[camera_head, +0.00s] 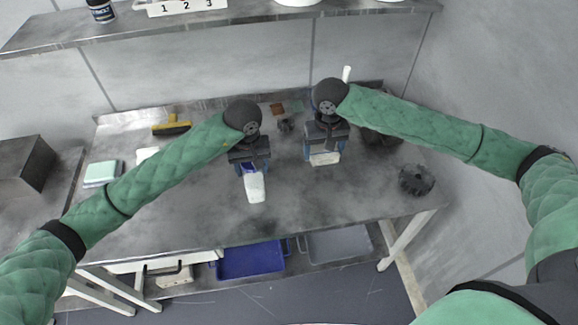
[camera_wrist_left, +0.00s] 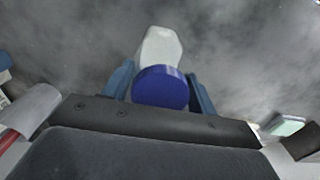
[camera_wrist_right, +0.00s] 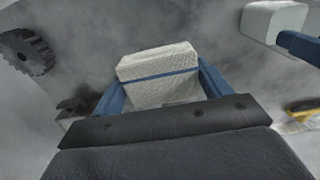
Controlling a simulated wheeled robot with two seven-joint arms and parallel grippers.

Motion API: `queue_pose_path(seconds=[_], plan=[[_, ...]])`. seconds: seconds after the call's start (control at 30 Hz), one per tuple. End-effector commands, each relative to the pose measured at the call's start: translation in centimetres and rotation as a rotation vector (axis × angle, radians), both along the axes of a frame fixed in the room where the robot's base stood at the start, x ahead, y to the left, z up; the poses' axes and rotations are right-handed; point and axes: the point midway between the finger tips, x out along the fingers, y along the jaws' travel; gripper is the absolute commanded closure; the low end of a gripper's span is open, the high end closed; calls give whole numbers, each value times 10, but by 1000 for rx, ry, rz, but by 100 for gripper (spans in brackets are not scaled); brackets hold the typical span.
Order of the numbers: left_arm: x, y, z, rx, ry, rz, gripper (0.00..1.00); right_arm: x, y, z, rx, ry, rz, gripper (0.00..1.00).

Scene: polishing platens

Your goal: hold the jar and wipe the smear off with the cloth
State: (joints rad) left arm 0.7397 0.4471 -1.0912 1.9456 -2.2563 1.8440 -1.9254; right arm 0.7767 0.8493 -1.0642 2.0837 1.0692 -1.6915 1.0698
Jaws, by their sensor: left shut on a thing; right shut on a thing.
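The white jar (camera_head: 255,188) with a blue lid (camera_wrist_left: 160,87) is held above the table by my left gripper (camera_head: 250,166). Its fingers are shut on either side of it near the lid, and the white body points away from the gripper. My right gripper (camera_head: 324,150) is shut on the cloth (camera_wrist_right: 158,62), a pale folded textured pad with a blue stripe. The cloth also shows below that gripper in the head view (camera_head: 325,159). It is to the right of the jar and apart from it. The jar also shows at the upper right of the right wrist view (camera_wrist_right: 272,22). I cannot make out a smear on the jar's visible faces.
The grey metal table (camera_head: 190,212) is mostly clear at its front. A yellow brush (camera_head: 172,128) lies at the back left, a pale green-and-white block (camera_head: 103,173) at the far left. A dark gear (camera_head: 416,180) sits at the right. A shelf (camera_head: 215,20) spans the wall behind.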

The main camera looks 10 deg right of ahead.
Motion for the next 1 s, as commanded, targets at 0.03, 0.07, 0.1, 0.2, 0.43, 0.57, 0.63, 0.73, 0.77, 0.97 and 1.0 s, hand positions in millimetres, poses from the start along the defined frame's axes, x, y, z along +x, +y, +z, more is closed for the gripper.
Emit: queue_pose_path(seconds=[0.03,0.07,0.1,0.2,0.43,0.57,0.63,0.73,0.77,0.97,1.0], plan=[[0,0,0,0,0,0,69,0,1,-4,-5,-3,4,41],[0,0,0,0,0,0,69,0,2,-7,-9,-7,8,41],[0,0,0,0,0,0,69,0,3,-12,-19,-17,15,41],[0,0,0,0,0,0,69,0,7,-29,-55,-54,43,41],[0,0,0,0,0,0,69,0,20,-66,-178,-208,154,41],[0,0,0,0,0,0,69,-4,30,-78,-243,-306,222,41],[0,0,0,0,0,0,69,-6,35,-83,-276,-361,259,41],[0,0,0,0,0,0,69,-10,43,-87,-318,-442,310,41],[0,0,0,0,0,0,69,-12,46,-88,-329,-466,325,41],[0,0,0,0,0,0,69,-23,63,-90,-400,-637,424,41],[0,0,0,0,0,0,69,-26,66,-90,-413,-672,441,41]])
